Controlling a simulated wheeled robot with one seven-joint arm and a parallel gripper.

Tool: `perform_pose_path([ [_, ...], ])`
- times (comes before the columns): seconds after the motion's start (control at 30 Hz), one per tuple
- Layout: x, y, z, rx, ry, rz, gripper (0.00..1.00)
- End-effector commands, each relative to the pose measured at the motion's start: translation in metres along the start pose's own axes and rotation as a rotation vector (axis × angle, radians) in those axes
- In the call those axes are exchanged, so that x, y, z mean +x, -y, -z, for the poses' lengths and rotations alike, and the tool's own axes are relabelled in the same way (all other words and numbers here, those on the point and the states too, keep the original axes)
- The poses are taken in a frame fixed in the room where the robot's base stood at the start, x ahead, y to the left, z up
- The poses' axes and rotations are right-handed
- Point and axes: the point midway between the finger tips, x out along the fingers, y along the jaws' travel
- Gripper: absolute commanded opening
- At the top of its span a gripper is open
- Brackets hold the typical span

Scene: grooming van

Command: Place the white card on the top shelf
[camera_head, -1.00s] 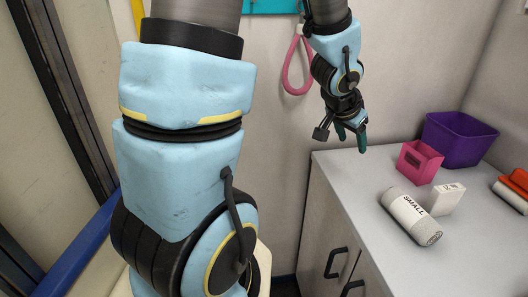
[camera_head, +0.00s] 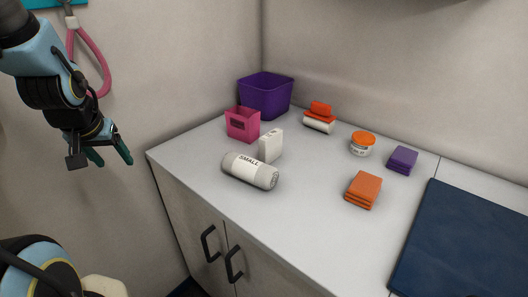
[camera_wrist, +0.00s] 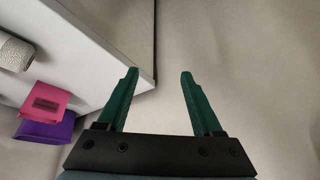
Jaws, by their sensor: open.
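My gripper (camera_head: 109,156) hangs in the air at the left of the head view, left of the counter's corner. Its two green fingers are apart with nothing between them; the wrist view shows the open gripper (camera_wrist: 158,76) too. A small white upright block with faint dark marks (camera_head: 271,146) stands on the counter, well to the right of my gripper. I cannot tell whether it is the white card; no other flat white card shows. No top shelf is in view.
The grey counter (camera_head: 300,215) holds a grey roll marked SMALL (camera_head: 250,170), a pink box (camera_head: 243,124), a purple bin (camera_head: 266,95), orange cloths (camera_head: 363,190), purple cloths (camera_head: 402,160), an orange-lidded jar (camera_head: 363,144) and a navy mat (camera_head: 465,245). A pink loop (camera_head: 98,65) hangs on the wall.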

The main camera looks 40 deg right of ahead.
Motion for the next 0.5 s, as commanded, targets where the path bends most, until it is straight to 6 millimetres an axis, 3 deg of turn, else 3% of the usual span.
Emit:
perform_pose_path([
  [0.03,0.020,-0.029,0.012,0.094,-0.078,-0.041,0.68],
  [0.17,0.039,-0.112,0.045,0.302,-0.310,-0.193,0.68],
  [0.2,0.040,-0.141,0.050,0.359,-0.376,-0.253,0.68],
  [0.3,0.035,-0.208,0.052,0.469,-0.514,-0.411,0.68],
  [0.4,0.023,-0.259,0.046,0.539,-0.614,-0.553,0.68],
  [0.5,0.011,-0.290,0.038,0.576,-0.671,-0.652,0.68],
])
